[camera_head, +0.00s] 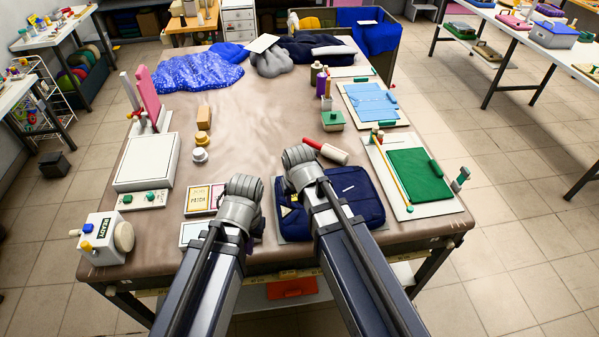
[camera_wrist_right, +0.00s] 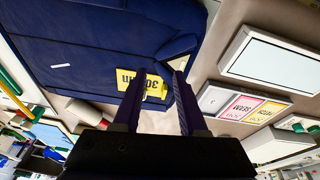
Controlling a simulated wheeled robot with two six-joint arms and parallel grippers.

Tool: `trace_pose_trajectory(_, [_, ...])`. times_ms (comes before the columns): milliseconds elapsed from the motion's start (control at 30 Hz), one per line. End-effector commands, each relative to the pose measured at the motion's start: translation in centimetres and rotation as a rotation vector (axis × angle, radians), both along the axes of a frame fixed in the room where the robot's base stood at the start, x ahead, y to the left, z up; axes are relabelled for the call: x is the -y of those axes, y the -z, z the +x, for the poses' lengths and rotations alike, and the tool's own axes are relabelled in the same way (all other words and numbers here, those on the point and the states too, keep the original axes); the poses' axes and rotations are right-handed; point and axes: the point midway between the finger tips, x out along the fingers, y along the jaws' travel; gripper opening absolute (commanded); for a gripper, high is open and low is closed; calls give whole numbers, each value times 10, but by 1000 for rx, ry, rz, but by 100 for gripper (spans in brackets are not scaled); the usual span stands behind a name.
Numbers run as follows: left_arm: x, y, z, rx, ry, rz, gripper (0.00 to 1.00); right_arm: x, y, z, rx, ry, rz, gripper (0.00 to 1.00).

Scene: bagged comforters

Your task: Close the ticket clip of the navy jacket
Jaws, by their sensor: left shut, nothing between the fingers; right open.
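The navy jacket (camera_head: 362,202) lies folded flat on the near part of the table. A yellow ticket (camera_wrist_right: 128,78) with upside-down black lettering sits near its edge in the right wrist view. A small white mark (camera_wrist_right: 61,66) also shows on the jacket. My right gripper (camera_wrist_right: 160,80) is open, its two fingers over the ticket and the jacket's edge. I cannot tell whether they touch it. The clip itself is not clear. In the head view my right gripper (camera_head: 302,168) covers the jacket's left part. My left gripper (camera_head: 241,204) is shut and empty, left of the jacket.
Printed cards (camera_head: 202,199) lie left of my left gripper. A white-topped box (camera_head: 147,161) and a READY box (camera_head: 103,238) stand further left. A green folded cloth (camera_head: 413,174) lies right. The table's middle is mostly clear.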

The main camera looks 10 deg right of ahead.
Motion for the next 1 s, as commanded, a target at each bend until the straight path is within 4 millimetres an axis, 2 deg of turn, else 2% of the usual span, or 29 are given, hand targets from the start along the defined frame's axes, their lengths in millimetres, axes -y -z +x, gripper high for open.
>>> trace_pose_trajectory(33, [0,-19,0,0,-1,0,0,9,-21,25,43,34,16,48])
trace_pose_trajectory(100, [0,-26,0,0,-2,-1,0,17,-32,44,93,66,35,56])
trace_pose_trajectory(133, [0,-27,0,0,-3,-1,0,20,-34,50,108,76,40,60])
trace_pose_trajectory(200, [0,-29,0,0,-3,-1,0,25,-38,59,133,93,48,60])
trace_pose_trajectory(333, [0,-27,0,0,-3,-1,0,26,-37,62,145,98,52,60])
trace_pose_trajectory(667, [0,-9,0,0,0,0,0,26,-19,67,142,96,51,60])
trace_pose_trajectory(1000, [0,33,0,-1,8,1,0,25,23,84,142,96,51,60])
